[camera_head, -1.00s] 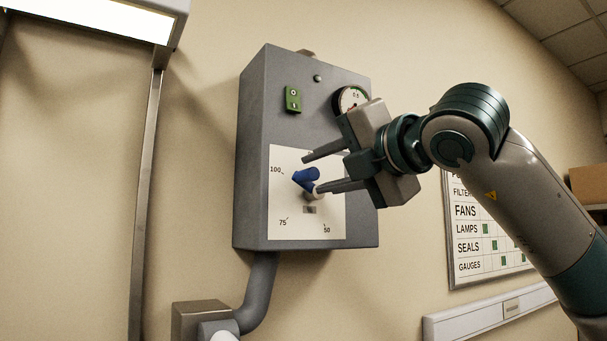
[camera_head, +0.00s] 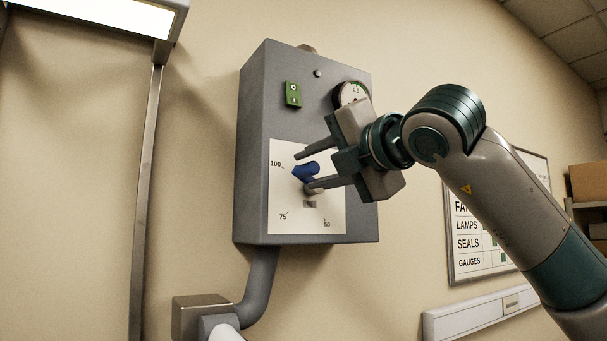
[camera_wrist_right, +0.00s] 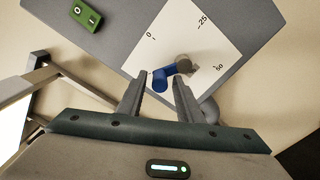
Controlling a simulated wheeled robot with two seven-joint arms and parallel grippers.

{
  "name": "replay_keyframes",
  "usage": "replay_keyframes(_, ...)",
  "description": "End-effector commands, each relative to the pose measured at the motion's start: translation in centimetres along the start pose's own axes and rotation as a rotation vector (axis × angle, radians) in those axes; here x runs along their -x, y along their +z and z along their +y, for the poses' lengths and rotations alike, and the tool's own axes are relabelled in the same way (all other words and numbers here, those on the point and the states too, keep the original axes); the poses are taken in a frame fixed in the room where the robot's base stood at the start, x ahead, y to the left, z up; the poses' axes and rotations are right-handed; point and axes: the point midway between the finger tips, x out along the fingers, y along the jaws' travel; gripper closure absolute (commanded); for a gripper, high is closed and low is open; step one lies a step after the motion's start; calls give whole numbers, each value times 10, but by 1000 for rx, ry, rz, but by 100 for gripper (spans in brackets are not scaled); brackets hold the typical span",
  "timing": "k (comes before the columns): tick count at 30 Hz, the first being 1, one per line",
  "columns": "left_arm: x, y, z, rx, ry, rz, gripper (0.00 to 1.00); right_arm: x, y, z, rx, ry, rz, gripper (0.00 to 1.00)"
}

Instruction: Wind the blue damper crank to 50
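The blue damper crank (camera_head: 302,173) sits on a white dial plate (camera_head: 285,214) on the front of a grey wall box. Its blue handle points left, nearest the 100 mark. The blue crank also shows in the right wrist view (camera_wrist_right: 161,79), with a grey hub (camera_wrist_right: 184,65) beside it. My right gripper (camera_head: 303,171) is open, with one finger above and one below the handle. In the right wrist view its fingers (camera_wrist_right: 158,77) stand apart on either side of the handle; I cannot tell whether they touch it. My left gripper is not in view.
The grey box (camera_head: 255,150) carries a green switch (camera_head: 293,94) and a round gauge (camera_head: 352,93), partly hidden by my right gripper. A grey pipe (camera_head: 259,285) runs down from it. A metal post (camera_head: 147,200) and lamp stand left; a chart board (camera_head: 470,240) hangs right.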

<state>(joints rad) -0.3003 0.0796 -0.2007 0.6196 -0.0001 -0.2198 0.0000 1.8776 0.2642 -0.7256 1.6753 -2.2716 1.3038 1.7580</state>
Motion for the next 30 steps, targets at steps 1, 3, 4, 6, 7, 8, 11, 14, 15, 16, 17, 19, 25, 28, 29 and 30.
replay_keyframes(1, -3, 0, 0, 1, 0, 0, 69, 0, -1, -1, 0, 0, 0, 67)
replay_keyframes(3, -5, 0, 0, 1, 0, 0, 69, 0, -1, -1, 0, 0, 0, 67)
replay_keyframes(4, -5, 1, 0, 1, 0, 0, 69, 0, -1, -1, 0, 0, 0, 67)
replay_keyframes(6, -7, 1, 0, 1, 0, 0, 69, 0, -1, -1, 1, 1, 0, 67)
replay_keyframes(7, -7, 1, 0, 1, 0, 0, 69, 0, -1, 0, 1, 1, 0, 67)
replay_keyframes(8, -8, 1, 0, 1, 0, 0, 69, 0, 0, 0, 1, 1, 0, 67)
replay_keyframes(11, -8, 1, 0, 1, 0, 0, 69, 0, 0, 0, 0, 1, 0, 67)
replay_keyframes(14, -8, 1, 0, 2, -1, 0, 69, 0, 0, 0, 0, 0, 0, 67)
replay_keyframes(15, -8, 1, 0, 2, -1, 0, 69, 0, 0, 0, 0, 0, 0, 67)
replay_keyframes(16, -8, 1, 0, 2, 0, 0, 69, 0, 0, 0, 0, 0, 0, 67)
replay_keyframes(17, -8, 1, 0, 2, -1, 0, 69, 0, 0, 0, 0, 0, 0, 67)
replay_keyframes(19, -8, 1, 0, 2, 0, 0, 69, 0, 0, 0, 0, 0, 0, 70)
replay_keyframes(25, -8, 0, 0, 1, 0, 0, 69, 0, 0, 0, 0, 0, 0, 89)
replay_keyframes(28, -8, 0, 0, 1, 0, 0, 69, 0, 0, 0, 0, 0, 0, 79)
replay_keyframes(29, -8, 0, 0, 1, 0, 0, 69, 0, 0, 0, 0, 0, 0, 79)
replay_keyframes(30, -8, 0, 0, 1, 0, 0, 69, 0, 0, 0, 0, 0, 0, 79)
